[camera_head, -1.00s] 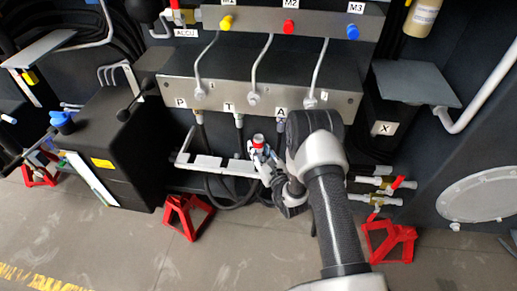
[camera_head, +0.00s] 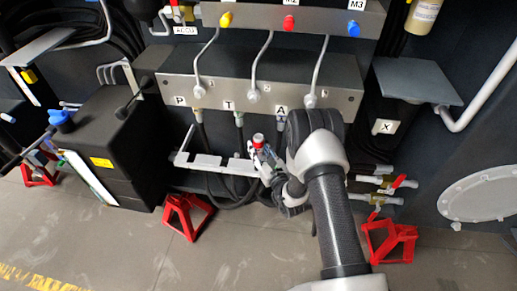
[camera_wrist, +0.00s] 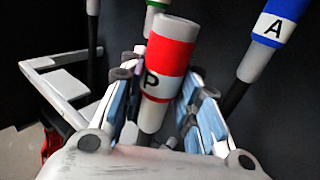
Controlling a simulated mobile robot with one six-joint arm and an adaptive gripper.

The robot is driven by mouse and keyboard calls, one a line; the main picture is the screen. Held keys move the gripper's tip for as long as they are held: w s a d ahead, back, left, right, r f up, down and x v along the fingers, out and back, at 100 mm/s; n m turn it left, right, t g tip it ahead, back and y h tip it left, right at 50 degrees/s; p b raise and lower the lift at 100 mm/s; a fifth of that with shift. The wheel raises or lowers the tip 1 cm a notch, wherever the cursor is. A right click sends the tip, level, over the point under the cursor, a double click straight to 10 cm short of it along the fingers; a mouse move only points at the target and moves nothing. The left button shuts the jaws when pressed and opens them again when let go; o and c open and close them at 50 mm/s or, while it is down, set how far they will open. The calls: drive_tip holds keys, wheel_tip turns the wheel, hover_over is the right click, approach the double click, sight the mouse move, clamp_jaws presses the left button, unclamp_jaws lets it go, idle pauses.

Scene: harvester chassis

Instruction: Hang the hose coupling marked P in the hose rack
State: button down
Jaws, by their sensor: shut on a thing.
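The hose coupling marked P (camera_wrist: 172,55) has a red band between white parts and stands nearly upright, slightly tilted, in the wrist view. My gripper (camera_wrist: 163,88) is shut on it, with a finger on each side. In the head view the coupling (camera_head: 258,141) shows small at the tip of my gripper (camera_head: 262,154). The white hose rack (camera_head: 205,161) is low under the manifold. The coupling is at the rack's right end in the picture; I cannot tell whether they touch. The rack also shows at left in the wrist view (camera_wrist: 68,60).
The blue coupling marked A (camera_wrist: 280,22) hangs right of the held one, and a green one (camera_wrist: 151,18) is partly hidden behind it. The manifold (camera_head: 260,90) is above the rack. A black box (camera_head: 115,150) and red stand (camera_head: 187,215) are left and below.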

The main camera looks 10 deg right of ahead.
idle(0.3)
drive_tip(key=shift+f, duration=2.4)
drive_tip(key=shift+f, duration=0.15)
drive_tip(key=shift+f, duration=1.95)
drive_tip(key=c, duration=1.6)
unclamp_jaws()
drive_tip(key=o, duration=0.5)
drive_tip(key=shift+s+f, duration=0.1)
drive_tip(key=shift+f, duration=0.1)
